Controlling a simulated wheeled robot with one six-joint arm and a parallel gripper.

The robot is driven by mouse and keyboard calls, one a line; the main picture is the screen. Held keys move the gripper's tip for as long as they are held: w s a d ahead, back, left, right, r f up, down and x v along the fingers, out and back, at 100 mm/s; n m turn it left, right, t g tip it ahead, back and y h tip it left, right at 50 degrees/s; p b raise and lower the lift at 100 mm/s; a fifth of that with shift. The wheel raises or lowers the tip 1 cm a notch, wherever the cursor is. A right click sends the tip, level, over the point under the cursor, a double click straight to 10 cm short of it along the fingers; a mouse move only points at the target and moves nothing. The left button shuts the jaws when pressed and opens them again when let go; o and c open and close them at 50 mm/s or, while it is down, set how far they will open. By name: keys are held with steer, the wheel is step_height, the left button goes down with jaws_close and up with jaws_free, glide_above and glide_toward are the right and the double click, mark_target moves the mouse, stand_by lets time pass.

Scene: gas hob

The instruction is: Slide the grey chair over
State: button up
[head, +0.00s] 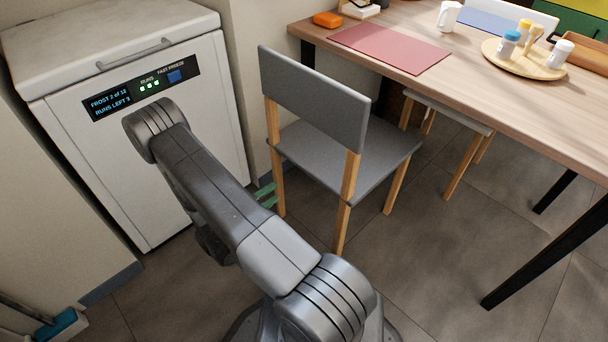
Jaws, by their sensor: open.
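The grey chair (315,98) has a grey backrest, a grey seat (385,150) and light wooden legs. It stands upright on the tiled floor at the near left end of the wooden table, with its back towards me. My arm rises in front of it, left of the chair, and hides part of the floor there.
A white chest freezer (60,70) with a display stands on the left. The wooden table (470,85) holds a red mat (390,47), a mug (448,15) and a round tray (497,57) with shakers. A stool (450,108) is under it. Floor (450,250) at the right front is clear.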

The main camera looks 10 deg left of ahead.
mark_target(305, 172)
steer(key=x, duration=1.5)
steer(key=shift+w+d+r+b, duration=0.1)
steer(key=shift+w+d+b, duration=0.1)
steer(key=shift+d+b, duration=0.1)
steer(key=shift+c, duration=0.2)
jaws_close()
stand_by(0.6)
